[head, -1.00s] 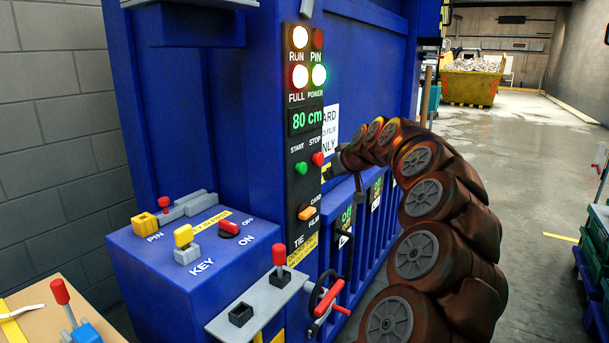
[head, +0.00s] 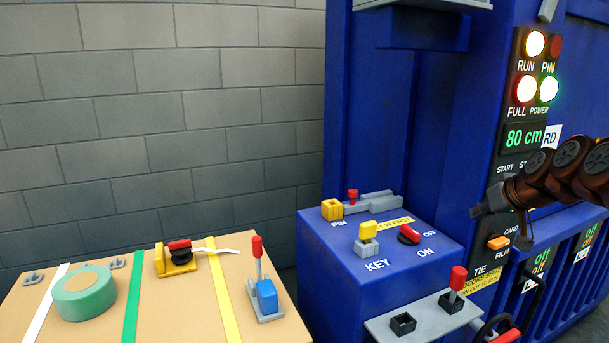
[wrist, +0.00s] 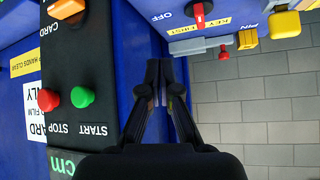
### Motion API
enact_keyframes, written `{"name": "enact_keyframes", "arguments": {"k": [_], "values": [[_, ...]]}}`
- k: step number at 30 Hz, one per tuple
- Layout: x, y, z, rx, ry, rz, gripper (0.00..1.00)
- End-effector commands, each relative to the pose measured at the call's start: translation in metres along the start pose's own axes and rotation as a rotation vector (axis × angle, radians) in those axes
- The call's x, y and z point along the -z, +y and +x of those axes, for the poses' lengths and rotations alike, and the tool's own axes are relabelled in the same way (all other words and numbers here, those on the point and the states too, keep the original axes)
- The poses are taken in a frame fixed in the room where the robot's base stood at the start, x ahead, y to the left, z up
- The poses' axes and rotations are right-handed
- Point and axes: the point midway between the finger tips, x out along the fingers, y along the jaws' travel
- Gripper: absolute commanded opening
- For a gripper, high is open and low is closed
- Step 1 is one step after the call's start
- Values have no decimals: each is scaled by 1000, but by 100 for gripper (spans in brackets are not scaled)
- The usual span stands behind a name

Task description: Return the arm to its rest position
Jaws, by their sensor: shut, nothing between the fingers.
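My brown segmented arm (head: 566,170) enters the head view from the right edge and reaches left across the control panel. My gripper (head: 478,212) is at its end, in front of the panel's left edge; the fingers are small and dark there. In the wrist view my gripper (wrist: 166,66) has its two black fingers together at the tips, with nothing between them. The fingers lie over the blue machine face, beside the black panel (wrist: 85,65) with its green START button (wrist: 82,97) and red STOP button (wrist: 48,100). Contact cannot be told.
A blue box (head: 340,255) with a yellow key (head: 368,232) and red switch stands left of the panel. A grey shelf (head: 425,322) with a red-handled lever is in front. A table (head: 190,305) with green tape (head: 84,292) and tools stands at lower left, before a grey wall.

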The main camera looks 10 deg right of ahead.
Motion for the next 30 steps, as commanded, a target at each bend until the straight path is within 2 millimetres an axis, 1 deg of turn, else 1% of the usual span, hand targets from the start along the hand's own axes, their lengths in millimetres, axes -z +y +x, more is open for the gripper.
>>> {"name": "enact_keyframes", "arguments": {"k": [1, 2, 3, 5, 6, 8, 9, 11, 12, 14, 15, 17, 18, 19, 20, 21, 24, 27, 30], "values": [[-8, -34, -1, 36, -35, -22, 0], [-14, -51, -1, 55, -58, -31, 0], [-24, -74, -1, 78, -94, -44, 0], [-40, -107, -4, 109, -146, -62, 0], [-53, -128, -7, 126, -181, -72, 0], [-75, -158, -11, 148, -241, -89, 0], [-91, -175, -16, 158, -280, -99, 0], [-119, -200, -23, 169, -350, -113, 0], [-138, -214, -29, 172, -394, -120, 0], [-168, -233, -40, 171, -461, -130, 0], [-189, -243, -46, 166, -507, -133, 0], [-222, -255, -58, 153, -578, -137, 0], [-243, -260, -67, 140, -624, -136, 0], [-261, -264, -73, 130, -662, -134, 0], [-276, -266, -80, 118, -693, -131, 0], [-296, -268, -89, 99, -733, -126, 0], [-344, -268, -111, 50, -831, -107, 0], [-379, -265, -129, 6, -903, -84, 0], [-402, -262, -140, -27, -950, -66, 0]]}}
